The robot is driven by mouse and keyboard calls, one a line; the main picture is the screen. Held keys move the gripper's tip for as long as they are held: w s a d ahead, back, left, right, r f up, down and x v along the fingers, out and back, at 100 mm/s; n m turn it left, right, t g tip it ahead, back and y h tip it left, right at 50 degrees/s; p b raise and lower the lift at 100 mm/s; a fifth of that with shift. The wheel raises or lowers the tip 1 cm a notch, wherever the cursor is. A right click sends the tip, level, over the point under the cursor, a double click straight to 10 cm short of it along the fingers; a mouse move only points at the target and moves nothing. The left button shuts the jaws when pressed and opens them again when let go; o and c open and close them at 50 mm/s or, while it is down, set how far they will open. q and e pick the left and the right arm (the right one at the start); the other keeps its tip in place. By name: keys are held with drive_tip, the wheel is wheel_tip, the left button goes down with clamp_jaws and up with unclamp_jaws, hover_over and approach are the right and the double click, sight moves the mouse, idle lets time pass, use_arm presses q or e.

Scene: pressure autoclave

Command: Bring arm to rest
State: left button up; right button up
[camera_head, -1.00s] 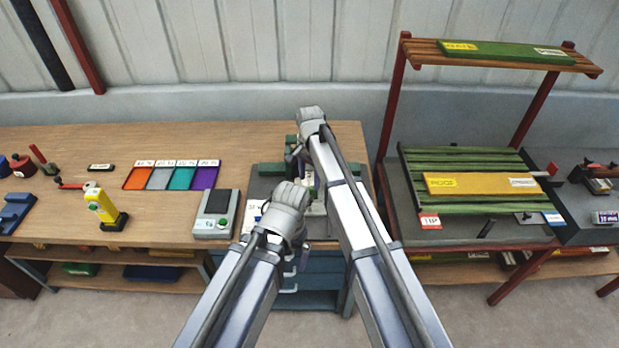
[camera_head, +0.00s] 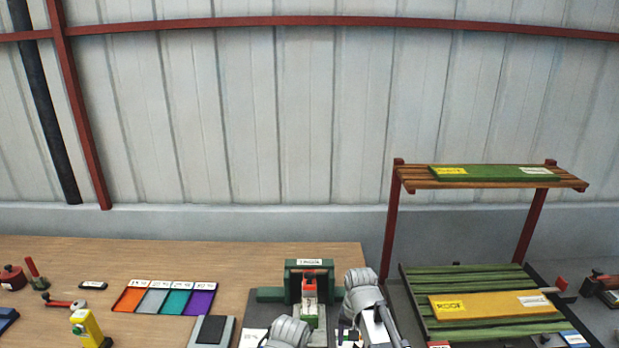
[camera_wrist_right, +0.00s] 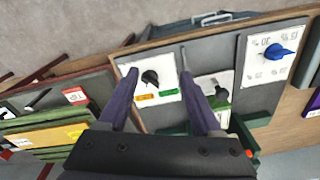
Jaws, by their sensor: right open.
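My right arm (camera_head: 366,300) shows at the bottom of the head view, to the right of the green press-like device (camera_head: 308,285). Its jaws are not clear there. In the right wrist view my right gripper (camera_wrist_right: 157,65) is open and empty, its two purple fingers apart. It hangs above a grey panel with a black knob (camera_wrist_right: 150,77) on a white plate and a blue knob (camera_wrist_right: 277,52) on another plate. The fingers overlap the panel in the picture; contact cannot be told. My left arm (camera_head: 288,333) is at the bottom edge, and its gripper is out of the head view.
A slatted green rack (camera_head: 470,278) under a red-framed shelf (camera_head: 415,180) stands at the right. The wall behind is clear.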

drive_tip(key=s+d+n, duration=0.4)
drive_tip(key=s+d, duration=0.2)
drive_tip(key=s, duration=0.4)
drive_tip(key=s+a+f+n+b, duration=0.1)
drive_tip(key=s+a+f+b, duration=0.1)
drive_tip(key=a, duration=0.3)
drive_tip(key=s+a+f+n+h+b, duration=0.1)
drive_tip(key=s+a+f+n+b, duration=0.1)
drive_tip(key=a, duration=0.4)
drive_tip(key=shift+s+a+f+n+g+b, duration=0.3)
drive_tip(key=shift+s+f+g+b, duration=0.1)
drive_tip(key=shift+s, duration=0.3)
